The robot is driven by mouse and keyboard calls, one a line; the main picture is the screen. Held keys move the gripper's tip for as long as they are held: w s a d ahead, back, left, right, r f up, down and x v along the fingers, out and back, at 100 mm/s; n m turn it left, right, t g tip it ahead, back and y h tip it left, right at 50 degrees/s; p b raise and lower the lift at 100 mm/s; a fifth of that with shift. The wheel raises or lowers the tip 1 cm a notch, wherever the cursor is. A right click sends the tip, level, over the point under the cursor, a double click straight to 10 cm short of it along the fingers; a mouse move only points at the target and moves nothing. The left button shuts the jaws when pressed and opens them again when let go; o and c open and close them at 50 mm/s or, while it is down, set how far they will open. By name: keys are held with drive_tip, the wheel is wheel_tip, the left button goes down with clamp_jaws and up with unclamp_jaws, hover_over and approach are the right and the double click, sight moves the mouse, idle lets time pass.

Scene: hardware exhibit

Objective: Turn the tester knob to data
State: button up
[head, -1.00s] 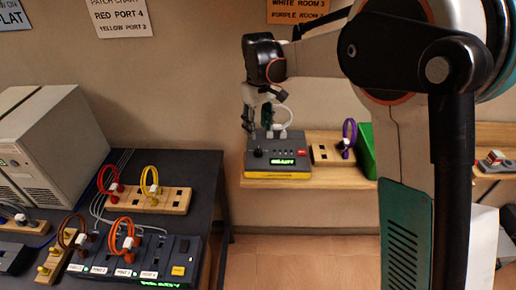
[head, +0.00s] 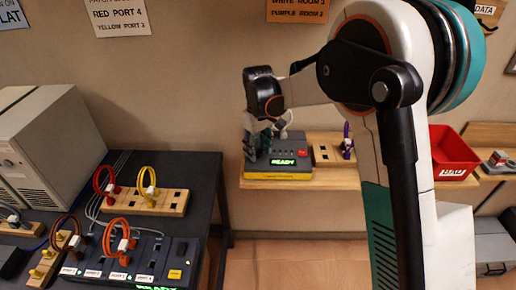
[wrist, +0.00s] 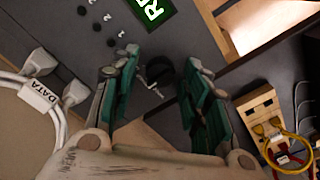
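The tester (head: 290,168) is a grey box on a yellow base, on the wall shelf. Its green display (head: 289,161) reads READY, and a red button sits at its upper right. My gripper (head: 257,142) is over the left of its panel in the head view and hides the knob there. In the wrist view my gripper (wrist: 163,92) is open, its two green-padded fingers apart above the panel. The dark round knob (wrist: 187,68) shows just beyond the fingertips, nearer the right finger. I cannot tell its setting. A white mark (wrist: 152,82) lies between the fingers.
A white cable labelled DATA (wrist: 38,93) plugs in beside the left finger. A wooden socket block (head: 325,153) with a purple cable stands right of the tester. A red bin (head: 452,152) is farther right. The dark table (head: 205,205) holds patch blocks and cables.

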drive_tip(key=c, duration=0.7)
drive_tip(key=shift+c, duration=0.2)
drive_tip(key=shift+m, duration=0.3)
drive_tip(key=m+p, duration=0.1)
drive_tip(key=m, duration=0.3)
drive_tip(key=shift+m, duration=0.3)
drive_tip(key=shift+m+p, duration=0.45)
drive_tip(key=shift+m, duration=1.85)
drive_tip(key=o, duration=1.1)
